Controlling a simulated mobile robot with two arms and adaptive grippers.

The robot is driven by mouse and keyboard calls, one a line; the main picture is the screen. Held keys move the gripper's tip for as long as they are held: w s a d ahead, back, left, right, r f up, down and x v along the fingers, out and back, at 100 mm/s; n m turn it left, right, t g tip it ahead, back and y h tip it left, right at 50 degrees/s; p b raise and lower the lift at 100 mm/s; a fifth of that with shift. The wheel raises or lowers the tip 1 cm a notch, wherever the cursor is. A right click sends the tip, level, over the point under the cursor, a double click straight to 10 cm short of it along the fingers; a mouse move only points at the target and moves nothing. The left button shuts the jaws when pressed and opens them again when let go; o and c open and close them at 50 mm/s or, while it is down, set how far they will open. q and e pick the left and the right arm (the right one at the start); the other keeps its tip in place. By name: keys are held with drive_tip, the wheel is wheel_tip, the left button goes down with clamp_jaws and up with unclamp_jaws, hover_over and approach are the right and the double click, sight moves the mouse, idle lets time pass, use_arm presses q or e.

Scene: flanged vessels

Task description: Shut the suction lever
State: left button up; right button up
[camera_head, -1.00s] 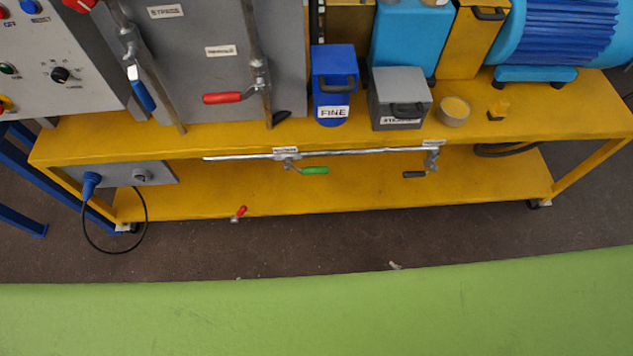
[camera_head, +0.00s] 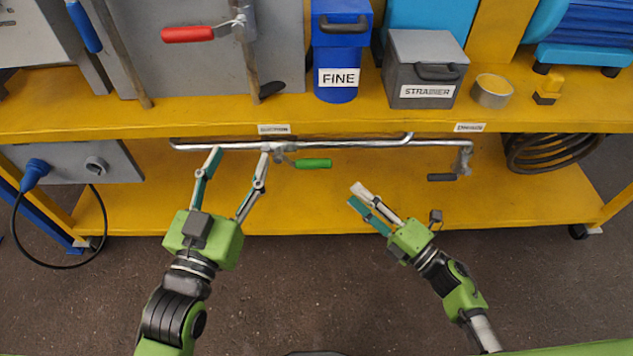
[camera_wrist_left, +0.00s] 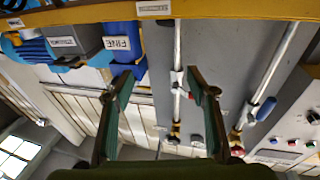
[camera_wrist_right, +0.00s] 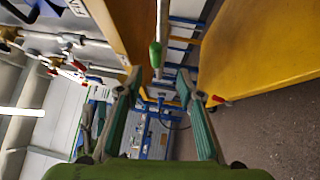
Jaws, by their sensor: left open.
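The green-handled lever (camera_head: 313,163) sits on a valve in the horizontal pipe (camera_head: 350,144) below the shelf's front edge. Its handle points right, roughly along the pipe. The label above it (camera_head: 274,129) is too blurred to read surely. My left gripper (camera_head: 233,165) is open and empty, its fingertips close to the pipe, left of the lever. My right gripper (camera_head: 357,195) is open and empty, below and right of the green handle. In the right wrist view, the green handle (camera_wrist_right: 155,54) shows ahead between the open fingers, apart from them.
A black-handled lever (camera_head: 442,177) hangs at the pipe's right end. A red-handled lever (camera_head: 188,34) is above on the grey panel. The blue FINE box (camera_head: 340,50) and grey STRAINER box (camera_head: 424,68) stand on the yellow shelf. The floor in front is clear.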

sight(318, 168)
drive_tip(key=shift+n+g+y, duration=0.3)
drive_tip(key=shift+n+y, duration=0.1)
drive_tip(key=shift+n, duration=0.4)
drive_tip(key=b+x, duration=0.1)
drive_tip(key=x, duration=0.5)
drive_tip(key=b+x, duration=0.1)
drive_tip(key=x, duration=0.5)
drive_tip(key=shift+a+r, duration=0.25)
drive_tip(key=shift+a, duration=0.3)
use_arm(q)
drive_tip(key=s+r+t+h, duration=0.2)
drive_tip(key=s+r+t, duration=0.2)
drive_tip(key=r, duration=0.7)
drive_tip(key=shift+s+t, duration=0.4)
drive_tip(key=shift+t, duration=0.6)
use_arm(e)
drive_tip(key=shift+w+a+r, duration=0.1)
drive_tip(key=shift+w+a, duration=0.35)
clamp_jaws()
